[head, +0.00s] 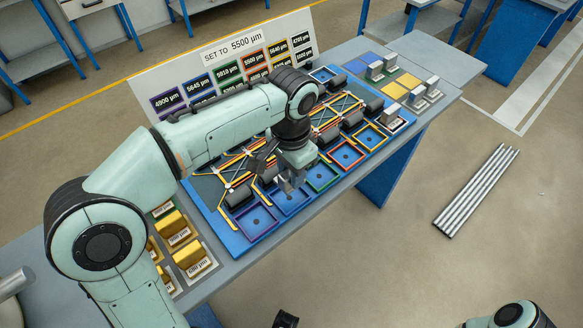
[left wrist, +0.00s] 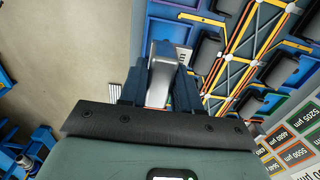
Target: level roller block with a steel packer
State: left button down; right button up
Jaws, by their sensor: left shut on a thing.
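My left gripper (head: 289,184) is over the near edge of the blue bed, above the blue-framed pocket (head: 292,200). In the left wrist view the gripper (left wrist: 160,88) is shut on a steel packer (left wrist: 161,68), a grey metal block standing up between the fingers. The near row also has purple (head: 256,221), green (head: 321,177), red (head: 346,154) and orange (head: 370,137) pockets, each beside a dark roller block (head: 327,136). The sign (head: 232,47) reads "SET TO 5500 µm", above coloured value cards.
Steel packers (head: 417,97) stand at the bench's right end, beside yellow and blue squares. Brass packers (head: 189,255) stand at the left end. Orange and yellow strips (head: 240,165) cross the bed. Metal bars (head: 476,190) lie on the floor at right.

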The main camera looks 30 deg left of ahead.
pick_arm(q)
notch_tip(320, 180, down, 2)
jog(key=shift+f+b, duration=0.15)
jog(key=shift+b, duration=0.5)
jog(key=shift+f+b, duration=1.4)
jog(key=shift+f, duration=0.8)
pick_arm(e)
jog(key=shift+w+f+t, duration=0.15)
jog(key=shift+w+f, duration=0.05)
jog(key=shift+f, duration=0.7)
jog(key=shift+w+f+t, duration=0.15)
jog(key=shift+w+f, duration=0.05)
jog(key=shift+f, duration=0.7)
pick_arm(q)
jog(key=c, duration=0.7)
grip_release()
notch_tip(320, 180, up, 5)
jog(key=p, duration=0.5)
jog(key=shift+r, duration=0.15)
pick_arm(e)
jog(key=r, duration=0.2)
jog(key=w+r, duration=0.1)
jog(key=r, duration=0.2)
jog(key=shift+f, duration=0.1)
